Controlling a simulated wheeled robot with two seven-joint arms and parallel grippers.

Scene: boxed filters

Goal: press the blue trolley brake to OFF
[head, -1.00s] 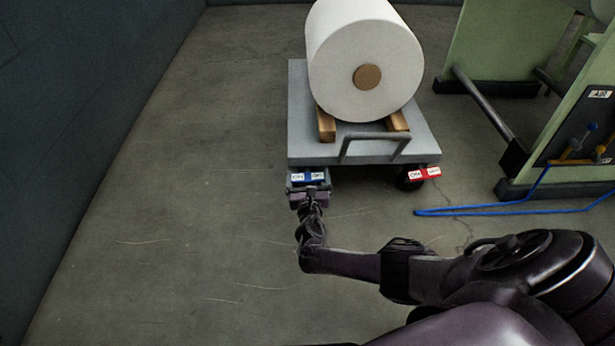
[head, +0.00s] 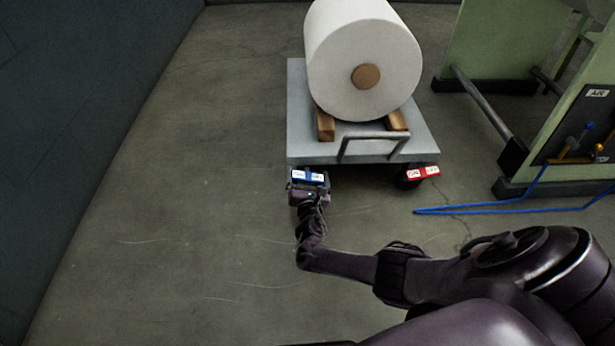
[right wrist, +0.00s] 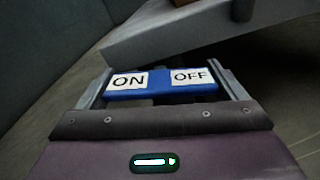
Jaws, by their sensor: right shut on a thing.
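The blue brake (head: 308,176) is a short bar with white ON and OFF labels, low at the trolley's front left corner. In the right wrist view the blue brake (right wrist: 162,94) shows ON on the left and OFF on the right. My right gripper (head: 309,184) is at the brake, its two fingers at the bar's two ends, shut on it. In the head view the bar slopes slightly down to the right. The grey trolley (head: 300,130) stands just behind. My left gripper is not in view.
A red brake (head: 423,172) with similar labels sits at the trolley's front right. A large white roll (head: 345,55) rests on wooden blocks on the trolley. A blue hose (head: 480,211) and a green machine (head: 490,40) are to the right. Floor at left is clear.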

